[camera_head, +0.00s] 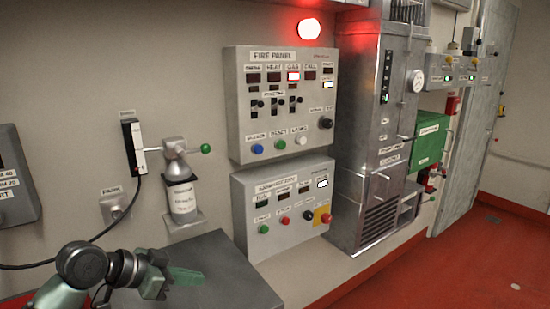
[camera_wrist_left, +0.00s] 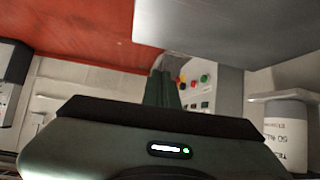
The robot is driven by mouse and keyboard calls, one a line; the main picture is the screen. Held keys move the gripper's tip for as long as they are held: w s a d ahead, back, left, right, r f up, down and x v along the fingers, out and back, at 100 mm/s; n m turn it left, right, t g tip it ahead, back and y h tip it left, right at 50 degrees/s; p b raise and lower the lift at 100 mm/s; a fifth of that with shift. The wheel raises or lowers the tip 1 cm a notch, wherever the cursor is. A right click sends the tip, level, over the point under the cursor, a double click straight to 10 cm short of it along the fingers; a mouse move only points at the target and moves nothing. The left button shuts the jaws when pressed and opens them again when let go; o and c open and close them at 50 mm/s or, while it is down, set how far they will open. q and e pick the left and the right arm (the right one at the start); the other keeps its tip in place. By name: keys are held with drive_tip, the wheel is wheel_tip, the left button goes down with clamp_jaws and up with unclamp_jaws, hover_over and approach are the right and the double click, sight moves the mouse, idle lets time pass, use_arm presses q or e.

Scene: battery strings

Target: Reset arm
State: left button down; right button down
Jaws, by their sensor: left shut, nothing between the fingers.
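My left gripper (camera_head: 186,277) is at the lower left of the head view, over or beside a dark grey tabletop (camera_head: 232,262). Its green fingers are together with nothing between them. In the left wrist view the shut fingers (camera_wrist_left: 161,90) point up the picture, towards the panels. My right gripper is in neither view. A grey fire panel (camera_head: 312,105) with switches and coloured buttons hangs on the wall. A second grey panel (camera_head: 247,215) with buttons is below it. A white canister (camera_head: 182,198) with a green-knobbed lever (camera_head: 206,149) is mounted left of the panels.
A metal cabinet (camera_head: 362,130) stands right of the panels, with a green box (camera_head: 430,140) beyond it. A red lamp (camera_head: 309,29) glows above. A black cable (camera_head: 90,264) hangs at left. Red floor (camera_head: 460,265) at right is largely clear.

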use_arm(q)
drive_tip(key=s+d+f+n+g+y, duration=0.1)
drive_tip(key=s+d+f+n+y, duration=0.1)
drive_tip(key=s+f, duration=0.65)
drive_tip(key=s+d+f+n+g+y, duration=0.1)
drive_tip(key=s+f+y, duration=0.1)
drive_tip(key=s+f, duration=0.6)
drive_tip(key=s+a+f+n+g+y, duration=0.1)
drive_tip(key=s+a+f+n+y, duration=0.15)
drive_tip(key=s, duration=0.55)
drive_tip(key=s+a+f+n+y, duration=0.2)
drive_tip(key=s+a+f+n, duration=0.15)
drive_tip(key=s, duration=0.45)
wheel_tip(320, 180, down, 26)
drive_tip(key=s+m+g, duration=0.1)
drive_tip(key=g, duration=0.1)
drive_tip(key=s+a+f, duration=0.2)
drive_tip(key=s+f, duration=1.4)
drive_tip(key=s, duration=0.1)
drive_tip(key=shift+f+m+g, duration=0.2)
drive_tip(key=shift+m+g, duration=0.1)
drive_tip(key=shift+g, duration=0.1)
drive_tip(key=shift+a, duration=0.1)
